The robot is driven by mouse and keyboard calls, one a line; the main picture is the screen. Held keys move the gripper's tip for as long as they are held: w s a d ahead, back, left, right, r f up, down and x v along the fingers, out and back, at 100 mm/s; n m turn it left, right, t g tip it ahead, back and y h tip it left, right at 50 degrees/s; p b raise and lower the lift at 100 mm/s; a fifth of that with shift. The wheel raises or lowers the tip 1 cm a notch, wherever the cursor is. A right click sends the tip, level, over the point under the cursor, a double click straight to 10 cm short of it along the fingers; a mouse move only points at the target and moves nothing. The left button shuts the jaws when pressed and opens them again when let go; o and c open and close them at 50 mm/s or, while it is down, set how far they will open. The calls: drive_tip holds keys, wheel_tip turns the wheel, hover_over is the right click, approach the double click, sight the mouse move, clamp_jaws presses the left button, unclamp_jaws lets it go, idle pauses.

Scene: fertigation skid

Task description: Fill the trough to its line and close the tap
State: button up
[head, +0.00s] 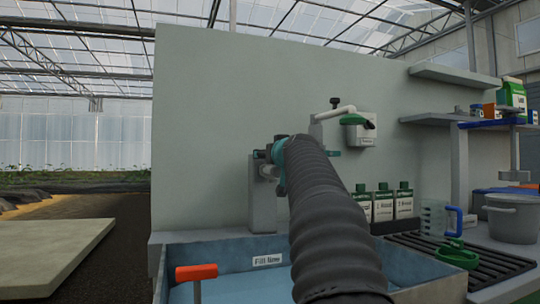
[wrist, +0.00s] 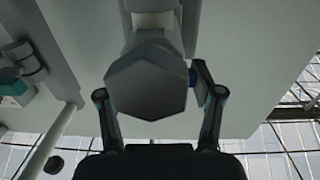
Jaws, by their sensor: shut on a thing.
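The blue-grey trough (head: 215,250) stands at the front, with light blue water or a pale blue floor (head: 235,292) showing inside; I cannot tell which. A white label beginning "Fill" (head: 267,260) is on its back wall; no line or level is clear. The grey tap (head: 266,172) is above the trough's back edge, partly hidden by my arm. My gripper (head: 280,155) is at the tap, mostly hidden behind my arm. In the wrist view my gripper (wrist: 158,98) has its fingers either side of a grey six-sided part of the tap (wrist: 150,82) and is shut on it.
A red-handled tool (head: 197,272) stands in the trough's left side. To the right are several green-capped bottles (head: 384,205), a measuring jug (head: 433,219), a black rack (head: 480,262) and a pot (head: 513,217).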

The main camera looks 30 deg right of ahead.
drive_tip(key=o, duration=1.2)
drive_tip(key=shift+c, duration=0.2)
drive_tip(key=shift+s, duration=0.1)
drive_tip(key=v, duration=1.2)
drive_tip(key=shift+d, duration=0.1)
